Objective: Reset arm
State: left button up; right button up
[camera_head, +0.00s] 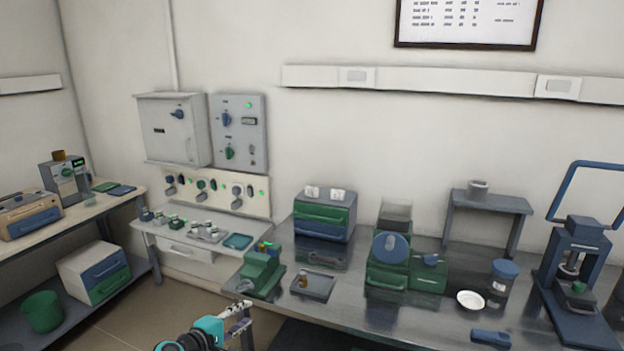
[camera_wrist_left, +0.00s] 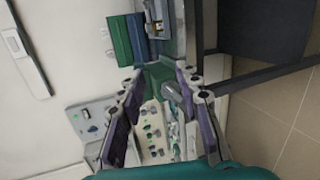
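My left gripper (camera_head: 240,318) shows at the bottom of the head view, on a teal-and-dark wrist, in front of the bench's left part. In the left wrist view my left gripper (camera_wrist_left: 160,82) has its two purple-padded fingers spread apart, with nothing held between them. The green device (camera_head: 262,272) at the bench's left end is beyond the gripper, apart from it. My right gripper is in neither view.
A metal bench (camera_head: 420,325) carries a green-and-blue drawer box (camera_head: 325,216), a dark tray (camera_head: 313,286), a green device with a blue disc (camera_head: 390,262), a white dish (camera_head: 470,300) and a blue press (camera_head: 578,265). A green bin (camera_head: 42,311) stands at far left. Floor (camera_head: 140,318) shows between the benches.

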pick_arm(q)
jog(key=s+d+r+m+g+y, duration=0.1)
jog(key=s+d+m, duration=0.15)
jog(key=s, duration=0.25)
jog(key=s+d+r+m+g, duration=0.2)
jog(key=s+m, duration=0.1)
jog(key=s, duration=0.1)
jog(key=s+a+f+m+g+y, duration=0.1)
jog(key=s+m, duration=0.3)
jog(key=s, duration=0.6)
jog(key=s+a+f+m+g+y, duration=0.1)
jog(key=s+m+y, duration=0.3)
jog(key=s, duration=0.7)
jog(key=shift+s+a+g+y, duration=0.25)
jog(key=shift+a+g+y, duration=0.05)
jog(key=shift+g, duration=0.1)
jog(key=shift+m, duration=0.25)
